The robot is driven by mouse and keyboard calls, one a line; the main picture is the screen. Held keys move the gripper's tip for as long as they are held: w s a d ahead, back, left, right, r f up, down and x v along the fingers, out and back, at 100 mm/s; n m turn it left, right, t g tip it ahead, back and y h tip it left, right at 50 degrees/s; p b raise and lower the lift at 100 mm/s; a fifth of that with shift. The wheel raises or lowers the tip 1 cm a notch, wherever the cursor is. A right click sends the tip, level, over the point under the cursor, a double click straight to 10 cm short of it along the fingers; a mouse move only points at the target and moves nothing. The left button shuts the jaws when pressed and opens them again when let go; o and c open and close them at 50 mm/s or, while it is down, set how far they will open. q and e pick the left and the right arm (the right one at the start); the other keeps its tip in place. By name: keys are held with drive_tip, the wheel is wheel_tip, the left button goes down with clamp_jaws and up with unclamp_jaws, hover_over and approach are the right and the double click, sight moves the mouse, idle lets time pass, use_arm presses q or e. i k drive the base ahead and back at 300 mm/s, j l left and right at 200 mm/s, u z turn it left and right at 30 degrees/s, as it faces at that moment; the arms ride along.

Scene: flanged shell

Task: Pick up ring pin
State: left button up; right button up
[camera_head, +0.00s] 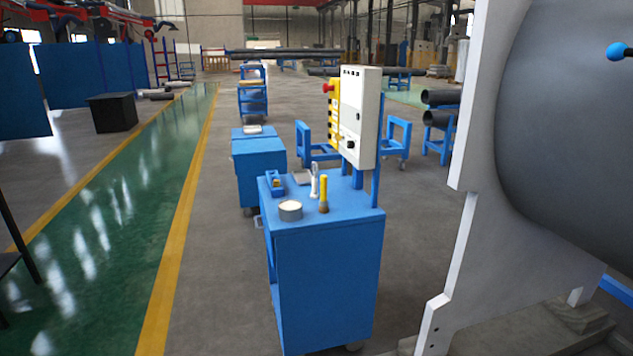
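I cannot make out a ring pin for certain. On the blue cart (325,275) several small things stand: a slim pale upright tool (315,181), a yellow-handled brush-like tool (324,194), a round grey tin or roll with a pale top (290,211) and a blue tool with a yellow part (275,183). The pale tool is too small to identify. The large grey shell (570,130) with its white flange (478,110) fills the right side. A blue ball on a dark stem (619,51) shows at the right edge. Neither of my grippers is in view.
A control box (362,118) with a red button stands at the cart's back. A second blue cabinet (259,165) is behind it. Grey floor lies open left of the cart, beside a yellow line (172,270) and green walkway (100,240). A support (535,330) sits under the shell.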

sight(315, 195)
drive_tip(key=i+j+z, duration=0.1)
drive_tip(key=z, duration=0.4)
drive_tip(key=i+j+z, duration=0.1)
drive_tip(key=z, duration=0.35)
drive_tip(key=i+j+z, duration=0.25)
drive_tip(key=j, duration=0.35)
drive_tip(key=j+z, duration=0.3)
drive_tip(key=j, duration=0.3)
drive_tip(key=i+j+z, duration=0.1)
drive_tip(key=j+z, duration=0.15)
drive_tip(key=j, duration=0.4)
